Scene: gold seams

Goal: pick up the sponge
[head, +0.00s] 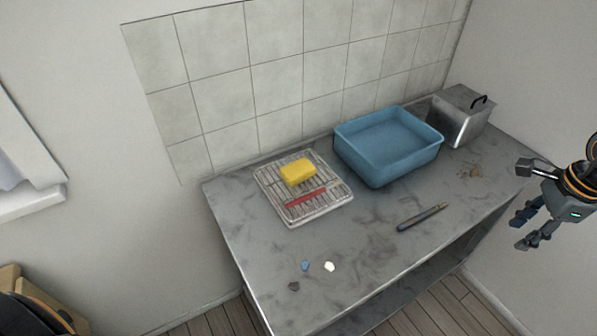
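The yellow sponge (297,172) lies on a white wire rack (320,212) at the left part of the grey counter. A red strip-like object (305,198) lies on the rack just in front of it. My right gripper (522,206) is at the right edge of the head view, well away from the sponge. Its fingers are spread apart, with nothing between them. My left gripper does not show.
A blue basin (388,147) stands right of the rack. A metal box with a black handle (461,116) stands behind it. A dark tool (421,217) and small blue (305,266), white (329,267) and dark (293,286) pieces lie near the front. The counter (350,245) between them is bare.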

